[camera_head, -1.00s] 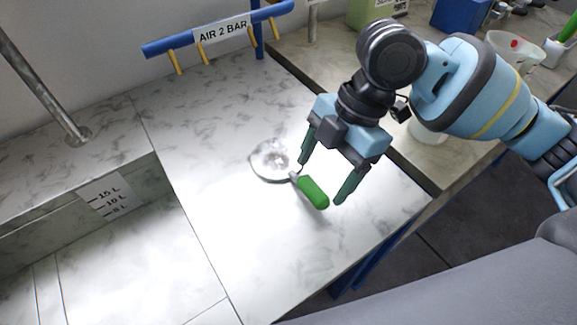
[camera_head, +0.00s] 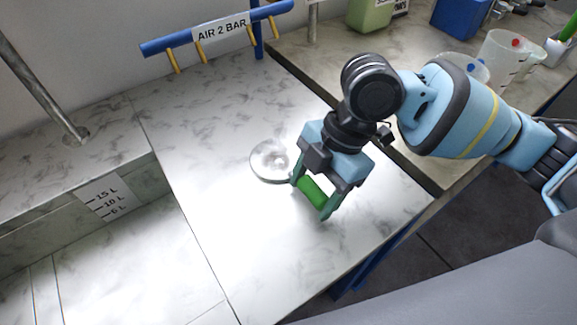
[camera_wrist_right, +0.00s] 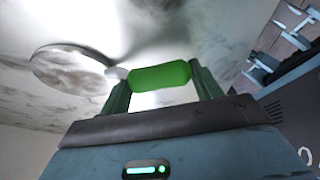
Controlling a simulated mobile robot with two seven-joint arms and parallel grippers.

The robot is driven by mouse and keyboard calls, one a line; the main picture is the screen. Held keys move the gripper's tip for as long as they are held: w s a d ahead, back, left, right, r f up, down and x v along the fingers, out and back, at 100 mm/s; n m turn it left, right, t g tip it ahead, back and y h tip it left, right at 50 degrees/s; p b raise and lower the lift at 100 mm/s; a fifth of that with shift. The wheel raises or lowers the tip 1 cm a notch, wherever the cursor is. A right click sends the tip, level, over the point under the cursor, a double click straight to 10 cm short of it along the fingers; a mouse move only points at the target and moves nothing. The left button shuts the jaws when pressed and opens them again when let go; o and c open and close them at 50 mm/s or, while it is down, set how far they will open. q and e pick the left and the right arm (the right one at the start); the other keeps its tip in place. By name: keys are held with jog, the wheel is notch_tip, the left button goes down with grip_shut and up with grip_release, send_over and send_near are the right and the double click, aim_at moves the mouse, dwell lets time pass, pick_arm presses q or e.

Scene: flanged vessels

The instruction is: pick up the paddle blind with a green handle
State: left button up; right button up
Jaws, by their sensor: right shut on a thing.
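The paddle blind is a round shiny metal disc (camera_head: 270,161) with a short neck and a green handle (camera_head: 312,191). It is at the middle of the pale marbled worktop in the head view. My right gripper (camera_head: 309,198) is over the handle, with one finger at the neck end and one at the free end. In the right wrist view the green handle (camera_wrist_right: 160,76) lies lengthwise between the two fingers, and the disc (camera_wrist_right: 72,69) sticks out to the left. The gripper is shut on the handle. My left gripper is not in view.
A blue rail (camera_head: 208,31) labelled AIR 2 BAR stands at the back. Clear jugs (camera_head: 503,56), a green container (camera_head: 369,14) and a blue bin (camera_head: 459,17) stand on the bench at right. The marbled worktop left of the blind is clear.

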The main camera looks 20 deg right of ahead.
jog(key=shift+r, duration=0.1)
jog(key=shift+c, duration=0.8)
